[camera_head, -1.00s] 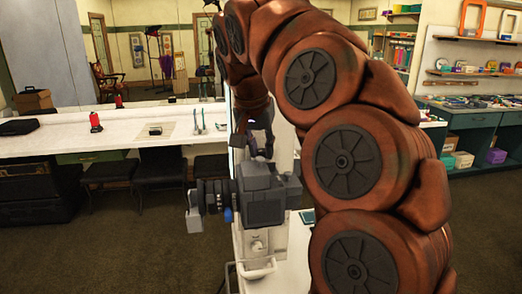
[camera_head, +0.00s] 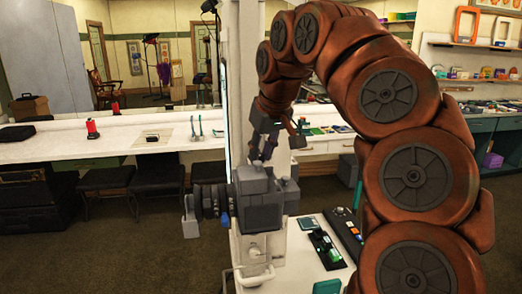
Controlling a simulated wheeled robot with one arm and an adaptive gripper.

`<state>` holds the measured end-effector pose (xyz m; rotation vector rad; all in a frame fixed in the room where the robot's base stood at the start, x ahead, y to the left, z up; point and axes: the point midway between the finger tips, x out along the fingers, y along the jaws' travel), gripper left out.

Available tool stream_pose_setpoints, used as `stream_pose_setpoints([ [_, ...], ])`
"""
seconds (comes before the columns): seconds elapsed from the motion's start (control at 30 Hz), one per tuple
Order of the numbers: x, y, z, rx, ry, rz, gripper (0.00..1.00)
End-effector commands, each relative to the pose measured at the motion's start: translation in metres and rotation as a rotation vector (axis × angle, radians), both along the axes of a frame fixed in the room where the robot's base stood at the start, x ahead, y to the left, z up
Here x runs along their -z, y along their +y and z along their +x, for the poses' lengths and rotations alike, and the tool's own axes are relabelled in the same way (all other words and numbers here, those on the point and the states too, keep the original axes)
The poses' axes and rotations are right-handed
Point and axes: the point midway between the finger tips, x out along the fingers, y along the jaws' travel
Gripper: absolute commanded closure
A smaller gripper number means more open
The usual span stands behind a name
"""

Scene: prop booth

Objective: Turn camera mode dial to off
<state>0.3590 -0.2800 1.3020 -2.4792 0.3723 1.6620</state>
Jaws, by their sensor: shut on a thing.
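The grey camera (camera_head: 258,208) stands on a white stand in the middle of the view, with its dark lens (camera_head: 209,201) pointing left. My arm arches over from the right, and my gripper (camera_head: 264,150) reaches down to the top of the camera. Its dark fingers are close together at the camera's top, shut on what appears to be the mode dial. The dial is too small and covered by the fingers to make out, so its setting cannot be read.
The white stand (camera_head: 255,248) carries a bent handle low at the front. A table with small dark devices (camera_head: 325,250) lies to the right of the camera. A long white counter (camera_head: 120,137) with stools below runs behind. Open floor lies at the left.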

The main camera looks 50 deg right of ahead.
Motion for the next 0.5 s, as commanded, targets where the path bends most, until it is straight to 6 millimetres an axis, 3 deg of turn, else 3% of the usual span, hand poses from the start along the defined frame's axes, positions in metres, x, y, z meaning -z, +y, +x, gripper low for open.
stream_pose_setpoints([
  [0.5, -0.0008, -0.0012, 0.0001, -0.118, -0.003, 0.0, 1.0],
])
